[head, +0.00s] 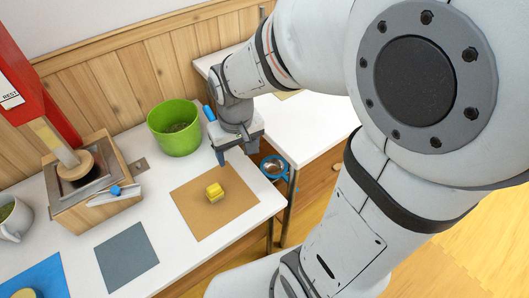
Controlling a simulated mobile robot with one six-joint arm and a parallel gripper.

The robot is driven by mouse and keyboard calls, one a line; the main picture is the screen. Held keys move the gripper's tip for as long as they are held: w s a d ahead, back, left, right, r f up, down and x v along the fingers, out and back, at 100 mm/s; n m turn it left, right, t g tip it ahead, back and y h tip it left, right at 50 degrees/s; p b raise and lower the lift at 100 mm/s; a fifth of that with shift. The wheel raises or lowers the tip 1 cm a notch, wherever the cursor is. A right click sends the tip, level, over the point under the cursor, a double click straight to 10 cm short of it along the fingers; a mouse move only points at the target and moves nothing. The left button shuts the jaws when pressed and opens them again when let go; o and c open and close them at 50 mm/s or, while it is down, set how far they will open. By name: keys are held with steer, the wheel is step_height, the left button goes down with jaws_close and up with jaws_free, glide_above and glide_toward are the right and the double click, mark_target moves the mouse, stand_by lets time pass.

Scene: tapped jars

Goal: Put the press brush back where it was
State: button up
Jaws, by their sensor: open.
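No thing in the head view is plainly marked as the press brush. A pale, flat piece with a blue knob (115,191) lies along the front top edge of the wooden press box (92,213); it may be the brush, but I cannot tell. My gripper (236,155) is open and points down, with nothing seen between its fingers. It is above the right part of the white table, behind and right of a small yellow block (215,192), apart from it. The block sits on a tan mat (190,208).
A red stand (42,98) holds a wooden plunger over the press. A green pot (174,128) stands behind the tan mat. A grey mat (126,257) and blue mat (42,279) lie in front. A blue-rimmed metal bowl (275,167) is at the gap between tables.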

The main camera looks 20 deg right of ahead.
steer(key=s+d+r+m, duration=0.1)
steer(key=s+d+r, duration=0.3)
steer(key=s, duration=0.2)
steer(key=shift+s+d+r+t, duration=0.25)
steer(key=shift+s+d+t, duration=0.15)
steer(key=shift+r, duration=0.1)
